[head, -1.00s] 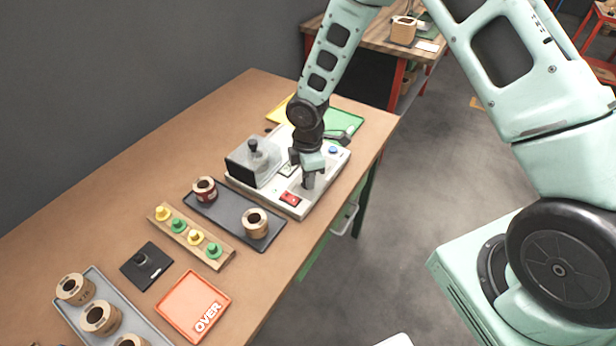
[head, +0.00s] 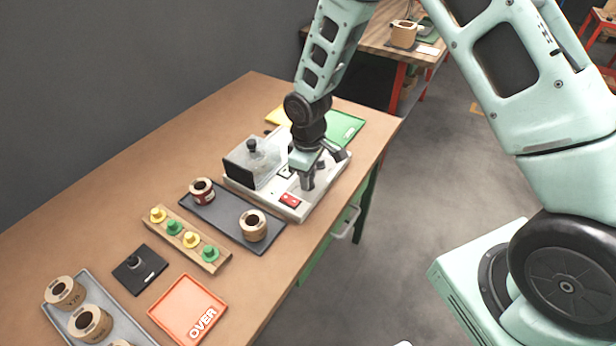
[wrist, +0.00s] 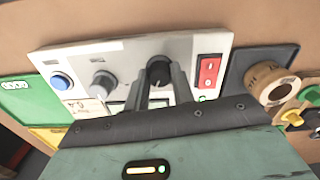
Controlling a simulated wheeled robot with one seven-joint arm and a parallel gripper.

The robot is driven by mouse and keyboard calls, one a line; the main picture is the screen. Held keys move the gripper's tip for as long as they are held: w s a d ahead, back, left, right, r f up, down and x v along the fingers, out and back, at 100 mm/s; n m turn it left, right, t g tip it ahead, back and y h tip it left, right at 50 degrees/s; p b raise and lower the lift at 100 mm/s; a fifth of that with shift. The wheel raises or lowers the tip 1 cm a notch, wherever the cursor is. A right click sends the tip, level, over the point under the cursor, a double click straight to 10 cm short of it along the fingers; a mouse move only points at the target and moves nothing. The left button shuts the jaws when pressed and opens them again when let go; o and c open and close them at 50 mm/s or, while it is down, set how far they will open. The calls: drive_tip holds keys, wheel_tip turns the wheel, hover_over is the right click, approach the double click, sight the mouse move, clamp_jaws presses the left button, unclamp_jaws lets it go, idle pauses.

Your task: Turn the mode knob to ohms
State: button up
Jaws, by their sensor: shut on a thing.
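The test unit (head: 311,207) is a pale box on the bench with a clear-covered chamber on its left side. In the wrist view its panel (wrist: 130,50) carries a black knob (wrist: 159,68), a grey knob (wrist: 103,84), a blue button (wrist: 61,81) and a red rocker switch (wrist: 208,71). My gripper (head: 308,182) points down at the panel. In the wrist view its fingers (wrist: 161,80) are shut on the black knob, one on each side. The knob's mode markings are not readable, and part of the small display is hidden behind the fingers.
A dark tray (head: 224,221) with two coils lies beside the unit. A wooden rack (head: 211,262) of yellow and green pegs, a red OVER tray (head: 180,300) and a grey tray of coils are nearer. A green tray (head: 347,127) lies behind the unit.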

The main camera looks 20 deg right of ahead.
idle(0.4)
drive_tip(key=o, duration=1)
wheel_tip(320, 180, up, 18)
drive_tip(key=shift+f+b, duration=0.25)
drive_tip(key=shift+b, duration=0.5)
drive_tip(key=shift+m+y, duration=0.3)
drive_tip(key=shift+m, duration=0.3)
drive_tip(key=s+a+r, duration=0.1)
drive_tip(key=s+a, duration=0.1)
drive_tip(key=s, duration=0.7)
drive_tip(key=s+a+r, duration=0.1)
drive_tip(key=s+a, duration=0.1)
drive_tip(key=s, duration=0.7)
drive_tip(key=s+a+r, duration=0.1)
drive_tip(key=s+a, duration=0.1)
drive_tip(key=s, duration=0.7)
drive_tip(key=shift+a, duration=0.1)
